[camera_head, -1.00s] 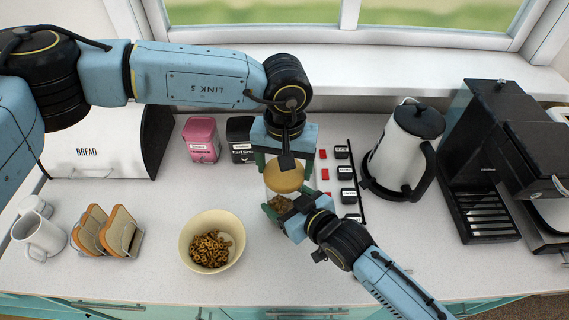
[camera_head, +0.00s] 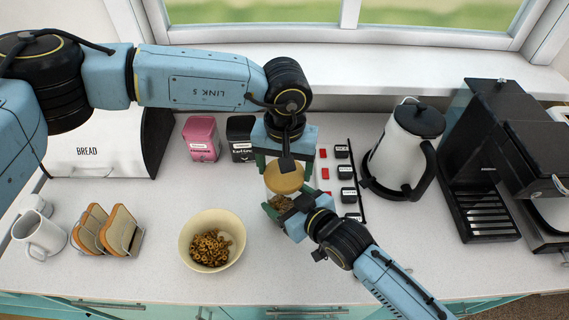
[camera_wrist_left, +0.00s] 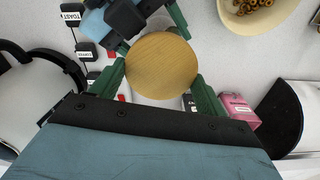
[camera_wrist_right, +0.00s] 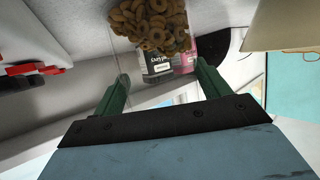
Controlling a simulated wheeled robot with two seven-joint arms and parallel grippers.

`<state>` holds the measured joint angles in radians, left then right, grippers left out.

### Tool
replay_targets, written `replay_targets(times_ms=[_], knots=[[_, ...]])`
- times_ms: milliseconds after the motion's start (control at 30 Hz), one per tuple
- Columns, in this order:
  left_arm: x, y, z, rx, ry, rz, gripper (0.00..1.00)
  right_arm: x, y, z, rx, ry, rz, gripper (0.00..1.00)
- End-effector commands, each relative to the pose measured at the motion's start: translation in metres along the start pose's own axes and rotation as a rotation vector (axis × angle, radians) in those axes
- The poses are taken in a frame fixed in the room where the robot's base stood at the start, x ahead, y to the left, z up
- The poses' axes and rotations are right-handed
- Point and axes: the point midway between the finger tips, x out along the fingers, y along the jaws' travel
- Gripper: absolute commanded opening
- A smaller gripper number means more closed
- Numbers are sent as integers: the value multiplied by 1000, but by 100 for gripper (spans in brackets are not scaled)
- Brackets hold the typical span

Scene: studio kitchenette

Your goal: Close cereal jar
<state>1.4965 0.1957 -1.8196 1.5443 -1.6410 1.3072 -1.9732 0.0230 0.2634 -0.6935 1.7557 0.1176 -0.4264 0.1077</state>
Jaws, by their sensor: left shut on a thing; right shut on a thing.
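The cereal jar (camera_head: 280,203) stands on the counter, clear-walled with ring cereal inside. The cereal also shows through its wall in the right wrist view (camera_wrist_right: 150,24). My right gripper (camera_head: 284,210) is shut on the jar's body from the front right. The round wooden lid (camera_head: 284,180) is at the top of the jar, and it fills the middle of the left wrist view (camera_wrist_left: 161,66). My left gripper (camera_head: 285,165) comes from above and is shut on the lid's sides. The seam between lid and jar is too small to judge.
A cream bowl of cereal (camera_head: 187,247) stands left of the jar. A toast rack (camera_head: 136,244) and white mug (camera_head: 38,236) are farther left. Pink (camera_head: 201,140) and black (camera_head: 240,139) tins stand behind.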

Motion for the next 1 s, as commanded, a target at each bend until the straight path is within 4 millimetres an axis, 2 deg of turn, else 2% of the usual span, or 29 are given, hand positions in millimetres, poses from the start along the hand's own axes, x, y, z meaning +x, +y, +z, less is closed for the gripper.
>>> replay_targets(times_ms=[333,733,767,933,1000], knots=[[10,-1,1,-1,-4,-2,50,0,-1,0,-3,2,-2,34],[11,-1,0,-3,-1,-3,50,0,-4,-1,-6,5,-6,34],[11,-1,0,-3,-1,-3,78,0,-4,-1,-6,5,-6,34],[9,-1,0,-2,-1,-2,100,0,-2,-1,-3,4,-4,34],[8,-1,0,-1,-1,-2,100,0,-2,0,-3,3,-3,34]])
